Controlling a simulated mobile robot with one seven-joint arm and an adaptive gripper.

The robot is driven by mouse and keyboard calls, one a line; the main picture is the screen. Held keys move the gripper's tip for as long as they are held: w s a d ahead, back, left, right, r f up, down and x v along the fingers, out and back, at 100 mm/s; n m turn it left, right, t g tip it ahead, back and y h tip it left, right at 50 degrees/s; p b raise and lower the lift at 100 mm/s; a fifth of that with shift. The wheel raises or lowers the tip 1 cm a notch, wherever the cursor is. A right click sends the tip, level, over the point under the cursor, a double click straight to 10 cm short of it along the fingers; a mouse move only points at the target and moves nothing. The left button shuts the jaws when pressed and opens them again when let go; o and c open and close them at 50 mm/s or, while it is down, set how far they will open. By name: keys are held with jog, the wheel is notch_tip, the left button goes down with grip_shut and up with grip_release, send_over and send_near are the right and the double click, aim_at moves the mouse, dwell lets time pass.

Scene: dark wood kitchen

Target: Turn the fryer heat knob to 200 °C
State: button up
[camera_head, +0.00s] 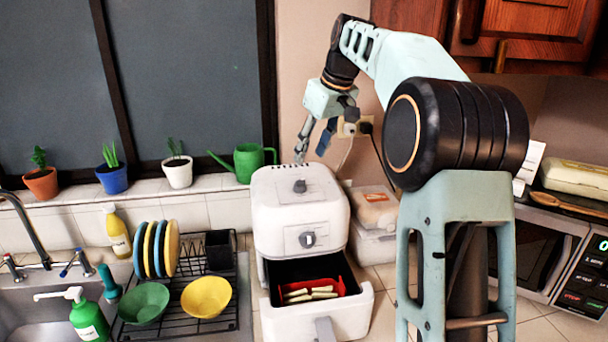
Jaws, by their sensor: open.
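The white fryer (268,208) stands on the counter in the middle of the view. One dark grey knob (300,186) is on its sloped top and another knob (307,239) is on its front panel. The markings around both knobs are too small to read. The fryer's drawer (345,314) is pulled out and holds a red tray (349,283) with several pale sticks. My gripper (310,153) is open and empty, above the rear right of the fryer's top, apparently apart from both knobs.
A dish rack (215,310) with plates and bowls stands left of the fryer. White containers (375,240) are close on its right, with a wall socket and cord behind. A green watering can (248,160) and potted plants line the sill. A microwave (545,250) is at right.

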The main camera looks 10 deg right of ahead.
aim_at(301, 181)
jog(key=x, duration=1)
jog(key=shift+r, duration=0.1)
grip_shut()
